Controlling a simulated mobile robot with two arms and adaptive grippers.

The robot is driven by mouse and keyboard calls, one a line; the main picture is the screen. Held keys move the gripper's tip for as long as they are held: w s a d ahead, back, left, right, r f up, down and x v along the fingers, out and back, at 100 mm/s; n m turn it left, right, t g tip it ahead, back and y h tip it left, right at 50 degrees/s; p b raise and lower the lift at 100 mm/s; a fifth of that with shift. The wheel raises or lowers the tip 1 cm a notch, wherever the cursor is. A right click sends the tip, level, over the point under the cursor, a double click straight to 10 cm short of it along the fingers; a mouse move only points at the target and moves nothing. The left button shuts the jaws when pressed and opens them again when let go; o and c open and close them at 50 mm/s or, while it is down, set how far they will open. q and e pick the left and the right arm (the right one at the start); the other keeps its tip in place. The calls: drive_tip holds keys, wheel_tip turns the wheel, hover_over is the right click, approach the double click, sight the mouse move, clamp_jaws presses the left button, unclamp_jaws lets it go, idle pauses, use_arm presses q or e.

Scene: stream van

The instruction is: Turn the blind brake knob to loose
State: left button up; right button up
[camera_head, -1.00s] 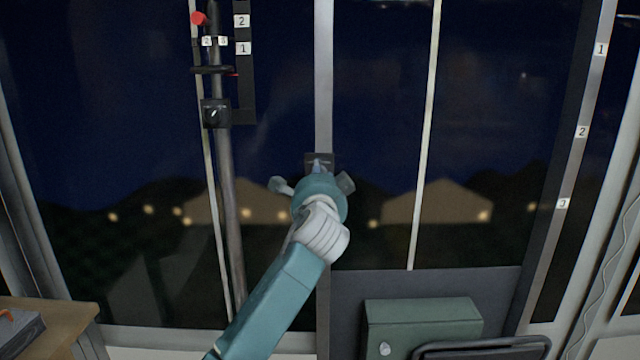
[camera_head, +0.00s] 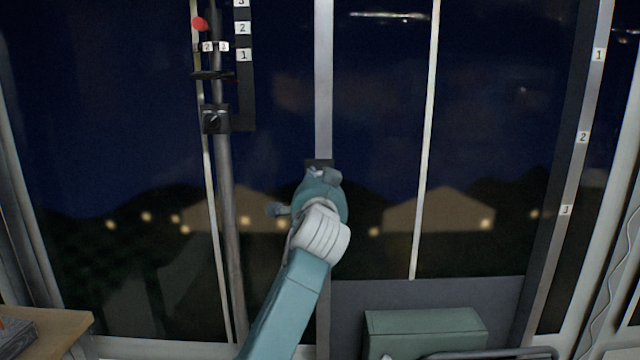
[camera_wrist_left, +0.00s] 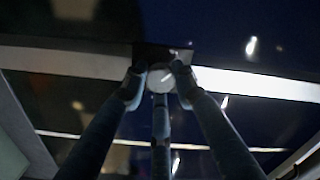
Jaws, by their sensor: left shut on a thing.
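A pale round knob (camera_wrist_left: 160,79) sits on a dark square plate (camera_head: 319,163) fixed to the grey vertical window post. My left gripper (camera_wrist_left: 158,80) has its three fingers closed around the knob, seen from behind in the wrist view. In the head view my left gripper (camera_head: 318,178) reaches up to the plate and hides the knob. Any pointer or marking on the knob cannot be read. My right gripper is in neither view.
A black box with a pointer knob (camera_head: 214,119) is on a pole at left, below a red ball (camera_head: 199,24) and number labels. A green box (camera_head: 425,333) stands low at right. A wooden table corner (camera_head: 55,330) is at lower left. Dark windows lie behind.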

use_arm(q)
drive_tip(key=shift+a+f, duration=0.15)
drive_tip(key=shift+f, duration=0.2)
drive_tip(key=o, duration=1.1)
drive_tip(key=shift+o, duration=0.3)
drive_tip(key=shift+a+r, duration=0.1)
drive_tip(key=shift+r, duration=0.05)
drive_tip(key=shift+s, duration=0.1)
drive_tip(key=s, duration=1.2)
drive_tip(key=shift+w, duration=0.1)
